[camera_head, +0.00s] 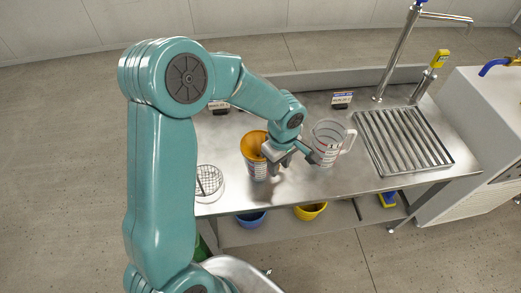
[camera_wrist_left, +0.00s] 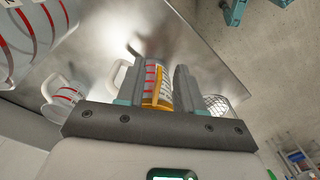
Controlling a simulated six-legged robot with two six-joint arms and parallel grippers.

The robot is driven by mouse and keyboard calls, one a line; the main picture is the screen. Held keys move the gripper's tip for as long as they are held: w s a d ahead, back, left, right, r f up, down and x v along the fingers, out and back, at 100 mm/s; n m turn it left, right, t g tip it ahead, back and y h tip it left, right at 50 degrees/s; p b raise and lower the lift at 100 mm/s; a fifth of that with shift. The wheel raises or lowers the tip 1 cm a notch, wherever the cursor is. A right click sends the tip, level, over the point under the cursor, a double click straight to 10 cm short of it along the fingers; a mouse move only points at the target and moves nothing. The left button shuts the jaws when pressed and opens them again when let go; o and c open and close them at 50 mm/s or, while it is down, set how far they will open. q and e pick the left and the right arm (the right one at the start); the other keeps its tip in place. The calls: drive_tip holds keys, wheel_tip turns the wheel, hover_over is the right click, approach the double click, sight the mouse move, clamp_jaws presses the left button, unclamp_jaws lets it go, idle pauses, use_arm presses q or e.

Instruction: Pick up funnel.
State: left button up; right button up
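The orange funnel (camera_head: 252,143) sits in the mouth of a labelled container (camera_head: 257,169) on the metal bench in the head view. My left gripper (camera_head: 287,157) is just to its right, between it and a clear measuring jug (camera_head: 328,142). In the wrist view the fingers of the left gripper (camera_wrist_left: 158,88) stand apart. A container with red marks (camera_wrist_left: 151,72) and a thin yellow-orange strip show between them; whether the strip is the funnel, I cannot tell. Contact with the funnel is not clear. My right gripper is not in view.
A wire strainer (camera_head: 208,183) lies left of the funnel. A slatted drain rack (camera_head: 403,142) and a tall tap (camera_head: 396,55) are at the right. Blue (camera_head: 250,219) and yellow (camera_head: 311,211) bowls sit on the lower shelf. Bare bench lies in front of the jug.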

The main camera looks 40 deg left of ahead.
use_arm(q)
drive_tip(key=shift+f, duration=0.55)
drive_tip(key=shift+c, duration=0.3)
clamp_jaws()
drive_tip(key=shift+r, duration=0.1)
